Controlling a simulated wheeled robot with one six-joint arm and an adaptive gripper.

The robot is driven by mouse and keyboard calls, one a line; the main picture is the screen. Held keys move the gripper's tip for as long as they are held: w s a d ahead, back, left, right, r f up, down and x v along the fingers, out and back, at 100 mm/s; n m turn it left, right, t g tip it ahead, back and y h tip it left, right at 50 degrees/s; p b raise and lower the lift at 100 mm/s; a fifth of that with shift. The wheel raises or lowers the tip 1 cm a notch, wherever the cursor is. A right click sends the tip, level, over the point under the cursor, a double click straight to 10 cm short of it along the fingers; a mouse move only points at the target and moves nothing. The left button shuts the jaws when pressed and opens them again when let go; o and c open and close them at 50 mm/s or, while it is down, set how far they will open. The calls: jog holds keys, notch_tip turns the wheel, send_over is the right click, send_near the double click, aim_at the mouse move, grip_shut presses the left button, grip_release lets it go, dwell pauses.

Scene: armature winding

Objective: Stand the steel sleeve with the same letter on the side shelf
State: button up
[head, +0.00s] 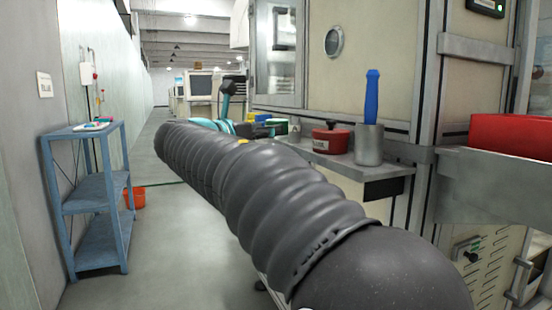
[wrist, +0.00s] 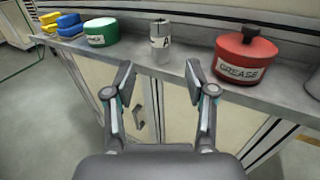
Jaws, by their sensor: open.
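A steel sleeve (wrist: 160,44) with a white label reading A stands upright on a narrow grey ledge (wrist: 225,98) in the wrist view. My gripper (wrist: 159,75) is open and empty, its two fingers spread on the near side of the sleeve, which shows beyond and between the tips. No contact shows.
A red pot (wrist: 243,58) labelled GREASE stands right of the sleeve; a green tin (wrist: 101,32) and yellow and blue items (wrist: 62,24) stand left. A steel cup (head: 369,145) holds a blue-handled tool. The aisle floor is clear.

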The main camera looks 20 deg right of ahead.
jog(key=s+d+f+m+g+y, duration=0.25)
jog(key=s+f+m+y, duration=0.3)
jog(key=s+f, duration=0.45)
jog(key=s+a+f+m+y, duration=0.5)
jog(key=s+f+m, duration=0.4)
jog(key=f, duration=0.3)
jog(key=s+a+f+m+g+y, duration=0.1)
jog(key=s+a+f+m+y, duration=0.4)
jog(key=s+f+m, duration=0.4)
jog(key=s+f, duration=0.3)
jog(key=f, duration=0.1)
jog(key=shift+s+f+m, duration=0.25)
jog(key=shift+s+m, duration=0.05)
jog(key=shift+m, duration=0.05)
